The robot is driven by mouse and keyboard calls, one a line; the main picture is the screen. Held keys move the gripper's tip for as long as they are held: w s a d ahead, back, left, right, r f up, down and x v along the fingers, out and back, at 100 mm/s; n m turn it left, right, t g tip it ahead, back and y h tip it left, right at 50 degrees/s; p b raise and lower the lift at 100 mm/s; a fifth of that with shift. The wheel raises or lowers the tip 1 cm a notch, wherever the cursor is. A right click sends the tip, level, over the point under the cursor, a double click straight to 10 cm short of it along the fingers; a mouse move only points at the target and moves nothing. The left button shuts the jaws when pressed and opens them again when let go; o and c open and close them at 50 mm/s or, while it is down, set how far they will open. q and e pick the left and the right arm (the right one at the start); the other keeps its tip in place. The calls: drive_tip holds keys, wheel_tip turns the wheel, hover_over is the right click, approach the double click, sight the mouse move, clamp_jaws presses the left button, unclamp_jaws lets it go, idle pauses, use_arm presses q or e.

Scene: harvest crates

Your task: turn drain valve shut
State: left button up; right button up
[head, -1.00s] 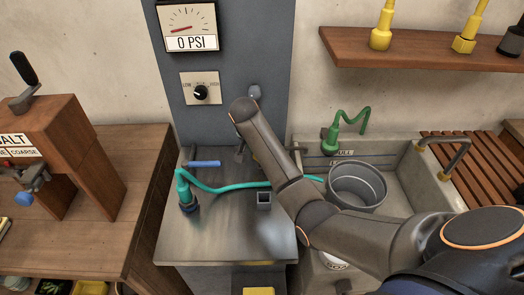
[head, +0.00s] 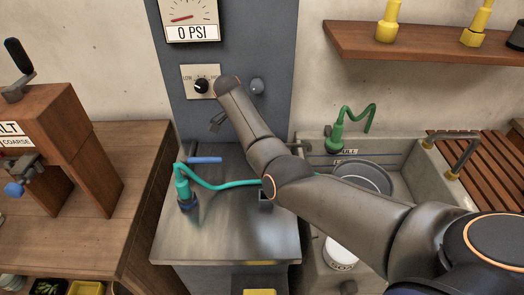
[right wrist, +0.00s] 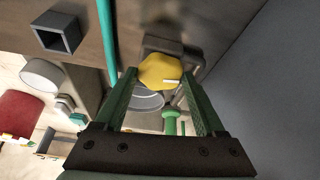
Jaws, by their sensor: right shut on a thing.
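In the right wrist view a yellow lobed knob (right wrist: 158,70) with a white mark sits between the tips of my right gripper (right wrist: 160,76). The green fingers are shut on its two sides. I take this knob for the drain valve. A dark grey fitting is behind it. In the head view my right arm reaches across from the right over the steel bench, and its end (head: 217,121) is near the grey panel. The fingertips and the knob are not clear there. My left gripper is not in view.
A teal hose (head: 225,184) and a square tube (head: 265,203) are on the steel bench (head: 230,235). A grey bucket (head: 368,173) stands in the sink at right, partly behind my arm. The gauge (head: 190,20) reads 0 PSI. A wooden mill stands at left.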

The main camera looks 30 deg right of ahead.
drive_tip(key=shift+w+m+g+b, duration=0.1)
drive_tip(key=shift+m+g+b, duration=0.2)
drive_tip(key=shift+m+b, duration=0.65)
drive_tip(key=shift+y, duration=0.3)
drive_tip(key=o, duration=1.3)
drive_tip(key=shift+o, duration=0.2)
drive_tip(key=shift+d+r, duration=0.1)
